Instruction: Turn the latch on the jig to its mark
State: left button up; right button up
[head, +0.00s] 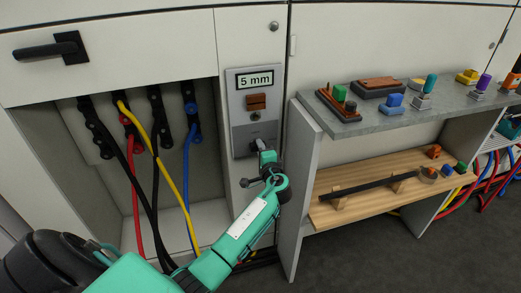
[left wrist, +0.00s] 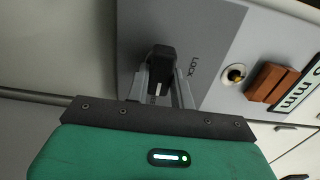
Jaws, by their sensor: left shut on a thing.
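The jig is a grey panel (head: 238,88) on the cabinet front, with a display reading "5 mm" (head: 255,79). Its lower plate carries the black latch (left wrist: 161,62), seen in the left wrist view beside the word LOCK (left wrist: 195,68). My left gripper (head: 261,147) reaches up to this plate and is shut on the latch, one finger on each side of it. In the left wrist view the fingers (left wrist: 161,88) frame the latch handle. In the head view my gripper mostly hides the latch. I cannot make out the mark. My right gripper is not in view.
A brown block (head: 256,101) and a small round knob (head: 255,115) sit above the plate. Cables (head: 164,150) hang in the open bay at left. A grey shelf (head: 400,118) with several small tools stands at right, above a wooden shelf (head: 330,215).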

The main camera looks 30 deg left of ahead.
pick_arm(q)
jog(key=o, duration=1)
jog(key=b+v, duration=0.1)
jog(key=v, duration=1.2)
jog(key=shift+s+d, duration=0.25)
jog(key=shift+d, duration=0.05)
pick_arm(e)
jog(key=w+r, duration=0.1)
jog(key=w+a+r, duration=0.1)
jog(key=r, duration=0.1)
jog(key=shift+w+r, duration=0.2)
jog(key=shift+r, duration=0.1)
